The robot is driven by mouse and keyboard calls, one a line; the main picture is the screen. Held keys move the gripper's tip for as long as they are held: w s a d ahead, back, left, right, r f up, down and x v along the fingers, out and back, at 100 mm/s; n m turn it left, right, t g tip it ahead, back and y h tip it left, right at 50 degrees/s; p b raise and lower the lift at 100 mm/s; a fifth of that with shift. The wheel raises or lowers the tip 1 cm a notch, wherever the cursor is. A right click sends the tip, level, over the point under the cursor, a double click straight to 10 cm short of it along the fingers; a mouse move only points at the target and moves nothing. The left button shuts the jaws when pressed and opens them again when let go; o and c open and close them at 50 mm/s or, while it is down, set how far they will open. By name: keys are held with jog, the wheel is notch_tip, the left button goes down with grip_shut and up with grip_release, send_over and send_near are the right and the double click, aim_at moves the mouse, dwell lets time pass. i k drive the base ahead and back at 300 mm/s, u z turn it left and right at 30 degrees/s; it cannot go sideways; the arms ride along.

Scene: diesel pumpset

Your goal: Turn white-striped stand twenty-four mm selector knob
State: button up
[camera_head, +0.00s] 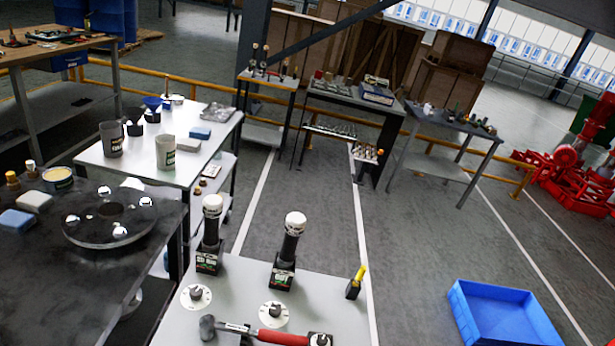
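Two selector knobs on round white dials sit on the near grey table (234,274): a left knob (196,293) and a right knob (273,309). A third small knob-like part (320,340) on a dark plate is at the bottom edge, partly cut off. Behind the dials stand two black upright posts with white tops, a left stand (210,232) and a right stand (289,250). Their labels are too small to read. I cannot tell which stand is white-striped or which knob is the twenty-four mm one. My gripper is not in view.
A red-handled hammer (262,333) lies in front of the dials. A yellow-topped black holder (356,282) stands at the right table edge. A dark table with a round plate (108,216) is at left. A blue tray (505,318) is at right; grey floor (420,250) is clear.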

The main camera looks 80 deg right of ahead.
aim_at(275, 310)
jog(key=z, duration=1.3)
jog(key=k, duration=0.55)
jog(key=z, duration=0.4)
